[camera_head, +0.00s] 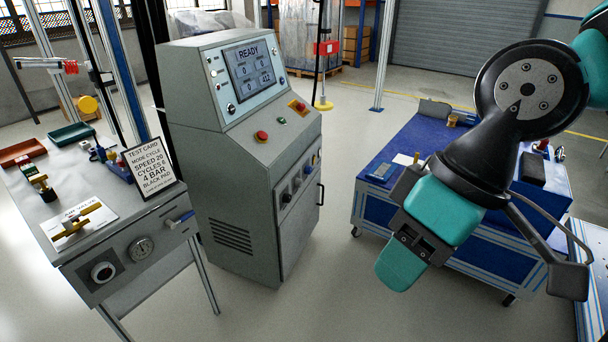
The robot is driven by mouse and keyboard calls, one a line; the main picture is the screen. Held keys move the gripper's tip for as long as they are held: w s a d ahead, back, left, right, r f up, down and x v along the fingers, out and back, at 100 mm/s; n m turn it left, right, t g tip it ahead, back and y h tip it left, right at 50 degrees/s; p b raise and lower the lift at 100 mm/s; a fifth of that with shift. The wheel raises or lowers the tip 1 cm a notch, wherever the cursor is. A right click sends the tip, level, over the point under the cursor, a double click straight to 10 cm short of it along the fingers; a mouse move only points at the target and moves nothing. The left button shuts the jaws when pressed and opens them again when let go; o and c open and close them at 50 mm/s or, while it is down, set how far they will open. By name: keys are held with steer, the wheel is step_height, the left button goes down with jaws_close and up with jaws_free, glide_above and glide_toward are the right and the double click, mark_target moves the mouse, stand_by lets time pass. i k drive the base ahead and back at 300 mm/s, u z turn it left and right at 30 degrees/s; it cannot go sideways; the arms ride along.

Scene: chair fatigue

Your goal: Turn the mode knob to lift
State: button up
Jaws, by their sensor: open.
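The grey control cabinet (228,160) stands at centre left. Its screen (250,68) reads READY. Several dark knobs sit in a row on its right-hand face, among them a front knob (286,198), a middle knob (297,183) and a rear knob (307,169). Their labels and pointer positions are too small to read, so I cannot tell which is the mode knob or how it is set. My gripper (412,248), with teal and black parts, is open and empty. It hangs to the right of the cabinet in the picture, apart from the knobs.
A red button (262,136) and a red-on-yellow switch (298,105) sit on the cabinet's sloping top. A test card (151,166) stands on the left bench (120,232). A blue-topped cart (385,205) is behind my arm. Open floor lies between cabinet and cart.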

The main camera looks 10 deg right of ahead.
mark_target(287, 198)
steer(key=z, duration=0.25)
steer(key=i, duration=1.1)
